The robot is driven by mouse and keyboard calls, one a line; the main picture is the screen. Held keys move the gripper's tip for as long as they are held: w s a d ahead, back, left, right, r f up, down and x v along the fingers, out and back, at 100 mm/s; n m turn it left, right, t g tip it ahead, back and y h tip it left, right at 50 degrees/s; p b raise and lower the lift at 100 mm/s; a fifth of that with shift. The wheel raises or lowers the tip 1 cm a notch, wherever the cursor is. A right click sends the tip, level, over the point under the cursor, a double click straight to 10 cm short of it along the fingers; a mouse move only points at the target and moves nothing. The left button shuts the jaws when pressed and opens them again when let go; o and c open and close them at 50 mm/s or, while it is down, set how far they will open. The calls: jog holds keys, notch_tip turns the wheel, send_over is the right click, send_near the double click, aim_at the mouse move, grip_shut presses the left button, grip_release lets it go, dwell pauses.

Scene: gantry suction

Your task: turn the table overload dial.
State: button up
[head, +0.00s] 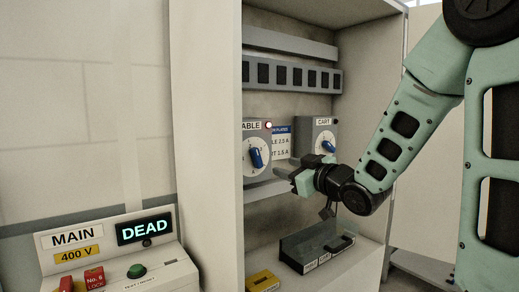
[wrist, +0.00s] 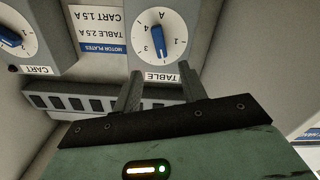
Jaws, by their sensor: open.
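The table overload dial (head: 257,154) is a white scale with a blue knob on a grey box labelled TABLE, inside the cabinet. In the head view its knob is tilted. In the wrist view the dial (wrist: 157,36) appears upside down, its blue knob near vertical in the picture; the exact setting is unclear. My gripper (head: 293,178) is in front of the cabinet, to the right of and a little below the dial in the head view. Its two fingers (wrist: 161,80) are apart and empty, with the TABLE label showing beyond them. I see no contact with the knob.
The cart dial (head: 327,143) is on a similar box to the right. A red-rimmed lamp (head: 268,125) shows on the table box. A dark open-topped tray (head: 318,247) stands below.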

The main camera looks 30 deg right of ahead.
aim_at(259, 159)
jog(key=w+p, duration=1)
jog(key=w, duration=0.3)
jog(key=shift+a, duration=0.15)
grip_shut()
